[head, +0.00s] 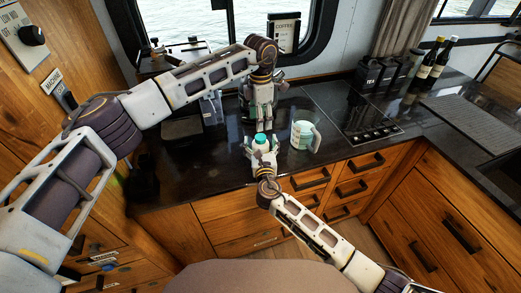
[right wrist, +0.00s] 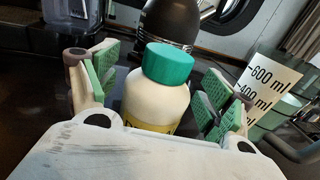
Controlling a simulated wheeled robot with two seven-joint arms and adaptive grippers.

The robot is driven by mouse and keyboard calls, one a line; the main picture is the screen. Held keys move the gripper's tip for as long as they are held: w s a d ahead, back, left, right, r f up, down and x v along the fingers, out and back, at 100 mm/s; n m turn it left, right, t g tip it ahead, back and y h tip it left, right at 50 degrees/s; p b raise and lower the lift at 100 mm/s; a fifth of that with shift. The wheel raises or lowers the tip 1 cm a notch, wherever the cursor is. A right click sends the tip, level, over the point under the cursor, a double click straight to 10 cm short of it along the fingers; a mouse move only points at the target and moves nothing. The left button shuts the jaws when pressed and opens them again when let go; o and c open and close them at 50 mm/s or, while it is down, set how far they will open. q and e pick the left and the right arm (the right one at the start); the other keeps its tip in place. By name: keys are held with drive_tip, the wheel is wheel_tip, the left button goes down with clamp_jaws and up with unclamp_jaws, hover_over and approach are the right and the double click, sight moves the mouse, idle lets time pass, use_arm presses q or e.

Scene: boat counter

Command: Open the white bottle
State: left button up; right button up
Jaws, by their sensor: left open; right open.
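The white bottle (head: 260,146) with a teal green cap stands upright on the dark counter (head: 225,165). In the right wrist view the bottle (right wrist: 155,101) shows its cap and part of a yellow label. My right gripper (head: 260,150) is open, with one finger on each side of the bottle; gaps show between the fingers and the bottle. In the right wrist view its green-padded fingers (right wrist: 160,92) flank the bottle. My left gripper (head: 262,112) is open above and behind the bottle, pointing down, apart from the cap as far as I can tell.
A measuring jug (head: 302,134) with a handle stands right of the bottle. A cooktop (head: 350,108) lies behind it. Black canisters (head: 380,72) and dark wine bottles (head: 435,62) stand at the back right. A coffee machine (head: 180,60) is at the back left.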

sight(261, 137)
drive_tip(key=c, duration=1.5)
use_arm(q)
drive_tip(key=shift+c, duration=1)
use_arm(e)
drive_tip(key=c, duration=0.3)
clamp_jaws()
use_arm(q)
drive_tip(key=shift+m, duration=0.3)
drive_tip(key=shift+m, duration=1.9)
drive_tip(key=shift+f, duration=0.15)
drive_tip(key=shift+f, duration=3.9)
